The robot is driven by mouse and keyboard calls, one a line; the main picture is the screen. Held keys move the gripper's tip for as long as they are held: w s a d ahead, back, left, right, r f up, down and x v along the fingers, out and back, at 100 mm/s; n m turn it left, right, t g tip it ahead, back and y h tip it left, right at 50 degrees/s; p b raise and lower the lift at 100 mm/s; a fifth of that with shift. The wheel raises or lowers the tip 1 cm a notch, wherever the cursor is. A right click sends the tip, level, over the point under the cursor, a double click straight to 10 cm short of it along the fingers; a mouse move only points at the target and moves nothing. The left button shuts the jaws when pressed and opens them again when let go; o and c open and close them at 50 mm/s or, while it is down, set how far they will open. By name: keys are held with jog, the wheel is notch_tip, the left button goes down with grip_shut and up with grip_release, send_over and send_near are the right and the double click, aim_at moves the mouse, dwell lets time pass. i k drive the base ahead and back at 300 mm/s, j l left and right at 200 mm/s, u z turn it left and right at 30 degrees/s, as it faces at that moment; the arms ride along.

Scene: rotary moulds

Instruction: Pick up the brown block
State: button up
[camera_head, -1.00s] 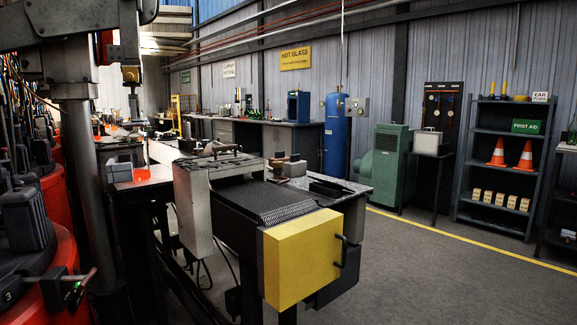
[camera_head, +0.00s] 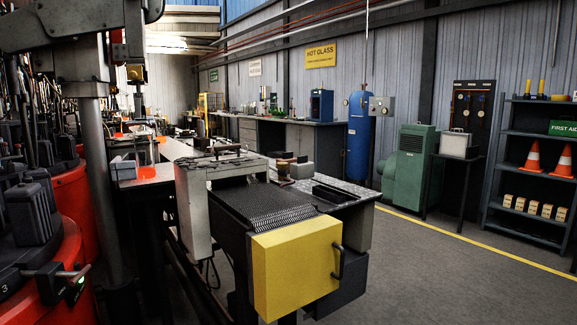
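No block is plainly identifiable as the brown one. A small brown object (camera_head: 283,172) stands on the bench behind the dark mesh conveyor (camera_head: 262,202); it is too small to make out its shape. A greyish block (camera_head: 301,169) sits just right of it. Several tan blocks (camera_head: 533,207) stand in a row on a low shelf of the rack at the right. My gripper is not in view.
A yellow box (camera_head: 293,268) with a black handle ends the conveyor in the middle foreground. Red drums (camera_head: 45,262) with dark moulds and a grey post stand at the left. A green cabinet (camera_head: 408,168) and a shelf rack (camera_head: 530,150) line the right. The floor (camera_head: 440,275) at right is open.

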aim_at(287, 157)
jog(key=i+l+z, duration=0.5)
jog(key=z, duration=0.25)
jog(key=i+z, duration=0.75)
jog(key=i+l, duration=0.15)
jog(key=i, duration=0.55)
jog(key=i+l, duration=0.1)
jog(key=i, duration=0.6)
jog(key=i+j+u, duration=0.1)
jog(key=i+u, duration=0.95)
jog(key=u, duration=0.15)
jog(key=i+j+u, duration=0.15)
jog(key=i+u, duration=0.8)
jog(key=u, duration=0.2)
